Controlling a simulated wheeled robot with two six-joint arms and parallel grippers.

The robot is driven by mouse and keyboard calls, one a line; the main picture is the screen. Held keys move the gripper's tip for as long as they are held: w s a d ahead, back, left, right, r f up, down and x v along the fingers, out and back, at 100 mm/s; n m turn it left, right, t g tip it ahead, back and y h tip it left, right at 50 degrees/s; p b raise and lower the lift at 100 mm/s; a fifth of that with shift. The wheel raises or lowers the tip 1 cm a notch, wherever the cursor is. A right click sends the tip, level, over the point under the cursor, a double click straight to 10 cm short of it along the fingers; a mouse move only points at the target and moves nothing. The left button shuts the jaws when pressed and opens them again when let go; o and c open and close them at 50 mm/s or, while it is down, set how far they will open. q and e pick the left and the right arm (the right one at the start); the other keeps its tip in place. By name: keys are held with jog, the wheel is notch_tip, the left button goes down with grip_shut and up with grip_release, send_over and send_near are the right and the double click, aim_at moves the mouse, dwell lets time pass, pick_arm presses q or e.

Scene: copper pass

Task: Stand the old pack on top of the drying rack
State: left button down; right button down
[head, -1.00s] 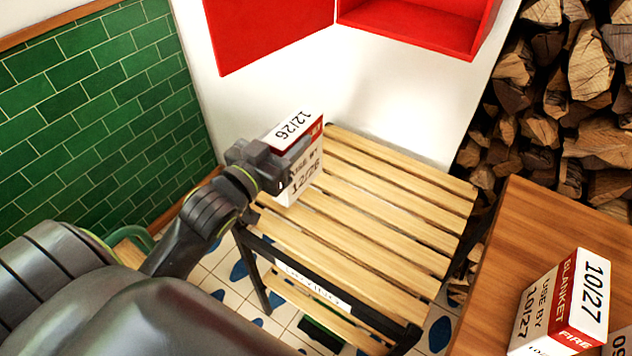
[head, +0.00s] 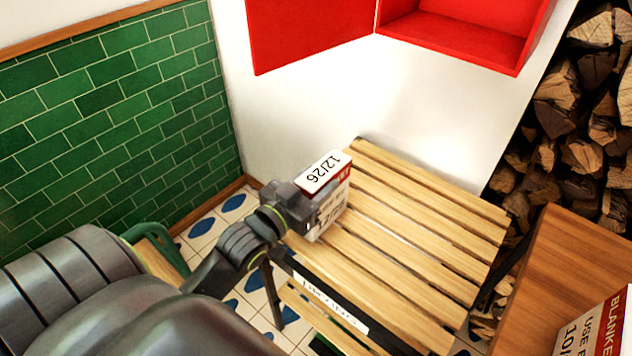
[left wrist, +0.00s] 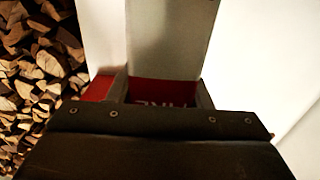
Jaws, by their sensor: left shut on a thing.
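The pack marked 12/26 (head: 331,200) is a white box with a red band. My left gripper (head: 305,203) is shut on it from the left side. The pack is upright over the left part of the drying rack (head: 408,236), a slatted wooden top on a dark frame. Its lower edge looks at or just above the slats; I cannot tell whether it touches. My right gripper is not in view.
A wooden counter (head: 560,262) at the right holds another pack, marked BLANKET (head: 598,330), cut off by the frame. An open red cabinet (head: 455,35) hangs on the wall behind. Stacked firewood (head: 585,130) is at the right. The rack's right slats are bare.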

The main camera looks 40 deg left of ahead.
pick_arm(q)
jog(key=c, duration=0.7)
grip_release()
jog(key=shift+f, duration=0.1)
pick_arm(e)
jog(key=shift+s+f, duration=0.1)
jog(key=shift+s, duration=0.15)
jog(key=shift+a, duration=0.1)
pick_arm(q)
jog(key=shift+r, duration=0.25)
jog(key=shift+s+f, duration=0.15)
jog(key=shift+s, duration=0.2)
jog(key=shift+s+a+p, duration=0.15)
jog(key=shift+s+p, duration=0.15)
jog(key=shift+s, duration=1.6)
jog(key=shift+s+a+p, duration=0.15)
jog(key=shift+s+p, duration=0.15)
jog(key=shift+s, duration=1.55)
jog(key=shift+s+a+p, duration=0.15)
jog(key=shift+s+p, duration=0.15)
jog(key=shift+s, duration=1.6)
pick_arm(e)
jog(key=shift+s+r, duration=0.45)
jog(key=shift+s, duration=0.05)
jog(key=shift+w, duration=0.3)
